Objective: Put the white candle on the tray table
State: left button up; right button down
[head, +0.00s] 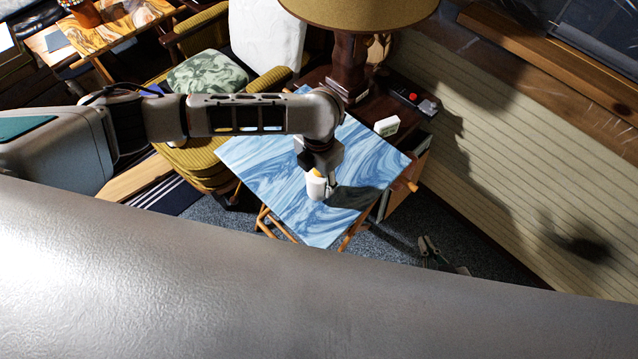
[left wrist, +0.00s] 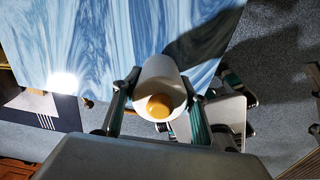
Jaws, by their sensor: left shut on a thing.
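The white candle (head: 316,188) is upright or nearly so, with an orange-yellow top. My left gripper (head: 318,172) reaches down from above and is shut on it. In the left wrist view the candle (left wrist: 160,72) sits between the two fingers. The tray table (head: 265,155) has a blue-and-white swirled top and wooden legs. The candle is over its front part; I cannot tell whether its base touches the top. The tabletop (left wrist: 90,40) fills the upper left of the left wrist view. My right gripper (head: 430,248) is low, right of the table, and partly hidden.
A dark side table (head: 400,98) with a lamp (head: 355,12) and a small white box (head: 386,126) stands behind the tray table. A yellow armchair (head: 205,40) with a green patterned cushion (head: 208,72) is at the back left. The striped wall is at right. The tray top looks otherwise clear.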

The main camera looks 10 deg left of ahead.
pick_arm(q)
notch_tip(320, 180, down, 2)
jog(key=shift+f, duration=0.2)
pick_arm(e)
jog(key=shift+d+f, duration=0.1)
jog(key=shift+f, duration=0.2)
pick_arm(q)
jog(key=shift+f, duration=0.1)
pick_arm(e)
jog(key=shift+f, duration=0.1)
pick_arm(q)
jog(key=o, duration=1.3)
